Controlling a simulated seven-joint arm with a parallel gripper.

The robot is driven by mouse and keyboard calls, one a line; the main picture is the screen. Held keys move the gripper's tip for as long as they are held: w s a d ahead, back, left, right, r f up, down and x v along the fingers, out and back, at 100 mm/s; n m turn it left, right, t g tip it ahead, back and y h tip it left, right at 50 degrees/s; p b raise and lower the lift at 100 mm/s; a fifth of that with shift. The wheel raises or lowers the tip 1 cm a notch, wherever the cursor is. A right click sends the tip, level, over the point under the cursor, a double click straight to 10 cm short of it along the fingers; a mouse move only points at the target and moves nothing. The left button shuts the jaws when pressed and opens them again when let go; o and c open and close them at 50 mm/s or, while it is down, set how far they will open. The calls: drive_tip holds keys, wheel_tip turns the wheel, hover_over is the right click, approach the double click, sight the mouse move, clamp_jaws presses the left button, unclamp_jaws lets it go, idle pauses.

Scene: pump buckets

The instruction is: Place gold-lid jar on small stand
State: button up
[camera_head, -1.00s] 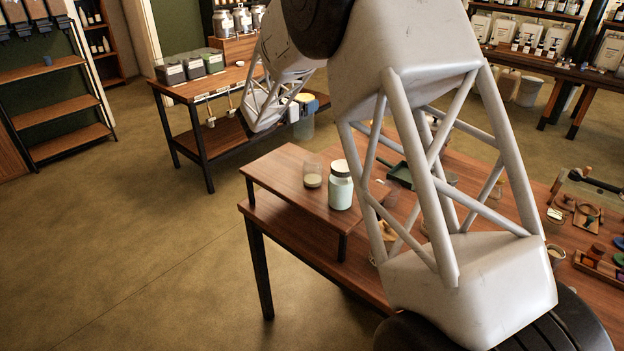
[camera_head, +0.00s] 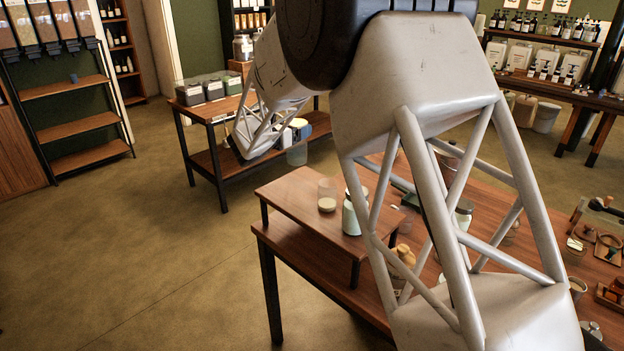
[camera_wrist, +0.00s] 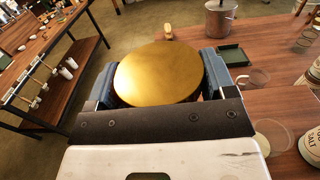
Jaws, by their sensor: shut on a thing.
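A jar with a round gold lid (camera_wrist: 160,74) is between the blue fingers of my gripper (camera_wrist: 160,78) in the wrist view; the lid hides its body. In the head view my gripper (camera_head: 298,131) is behind the small stand, over the floor gap between two tables. The jar's clear body (camera_head: 297,156) hangs below it. The small stand, a low wooden riser (camera_head: 290,197), sits on the near table's left end. A clear glass jar (camera_head: 327,196) and a pale teal jar (camera_head: 352,216) stand on it. The stand's left part is bare.
A dark green tray (camera_wrist: 234,57) and a metal pot (camera_wrist: 220,18) are on the table beyond the lid. A jar marked SALT (camera_wrist: 311,148) is at lower right. Behind, another table (camera_head: 212,110) holds dark bins. My arm hides part of the near table.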

sight(290, 157)
drive_tip(key=shift+f, duration=2.75)
drive_tip(key=shift+f, duration=1.95)
drive_tip(key=o, duration=1.3)
drive_tip(key=v, duration=1.2)
